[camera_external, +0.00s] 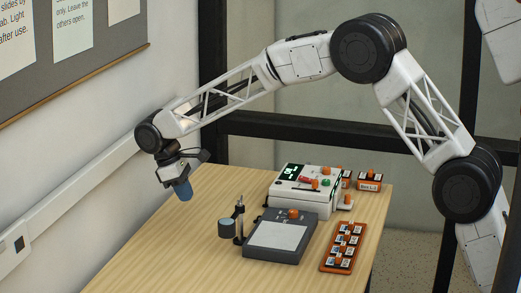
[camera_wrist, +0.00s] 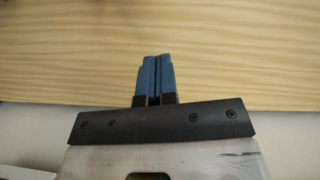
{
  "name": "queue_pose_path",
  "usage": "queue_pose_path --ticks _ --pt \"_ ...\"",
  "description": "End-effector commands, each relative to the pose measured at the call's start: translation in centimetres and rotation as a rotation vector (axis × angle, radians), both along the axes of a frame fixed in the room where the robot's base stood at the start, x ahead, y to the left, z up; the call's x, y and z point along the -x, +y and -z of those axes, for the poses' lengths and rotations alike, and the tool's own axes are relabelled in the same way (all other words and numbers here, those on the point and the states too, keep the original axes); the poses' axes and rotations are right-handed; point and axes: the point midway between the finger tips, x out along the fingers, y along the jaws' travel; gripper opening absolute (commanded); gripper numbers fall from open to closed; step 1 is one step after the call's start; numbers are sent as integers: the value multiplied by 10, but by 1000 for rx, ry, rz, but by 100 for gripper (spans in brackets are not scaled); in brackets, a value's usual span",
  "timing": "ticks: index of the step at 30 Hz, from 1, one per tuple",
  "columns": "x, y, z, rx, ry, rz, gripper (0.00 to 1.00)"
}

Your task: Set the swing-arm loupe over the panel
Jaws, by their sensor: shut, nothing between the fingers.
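The swing-arm loupe (camera_external: 227,228) is a small dark cylinder with a grey-blue top, joined to a thin black upright post (camera_external: 239,218). It sits to the left of the panel and not over it. The panel (camera_external: 277,237) is a pale rectangle on a dark grey box with an orange knob at its back edge. My gripper (camera_external: 184,192) hangs above the left part of the table, left of and behind the loupe and apart from it. In the wrist view its blue fingers (camera_wrist: 156,77) are together with nothing between them, over bare wood.
A white instrument box (camera_external: 302,187) with a green display stands behind the panel. An orange rack (camera_external: 342,247) of labelled slides lies to the right. Small orange-knobbed blocks (camera_external: 369,180) stand at the back right. The table's left side (camera_external: 160,250) is clear, beside the wall.

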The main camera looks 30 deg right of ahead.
Motion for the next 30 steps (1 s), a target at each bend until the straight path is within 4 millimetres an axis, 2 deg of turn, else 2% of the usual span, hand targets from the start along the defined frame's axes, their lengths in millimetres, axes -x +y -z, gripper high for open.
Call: queue_pose_path --ticks 13,21,30 --pt "15 -22 63 1 2 0 0" --pt "33 -46 60 0 0 0 0" --pt "38 -52 60 0 0 0 0"
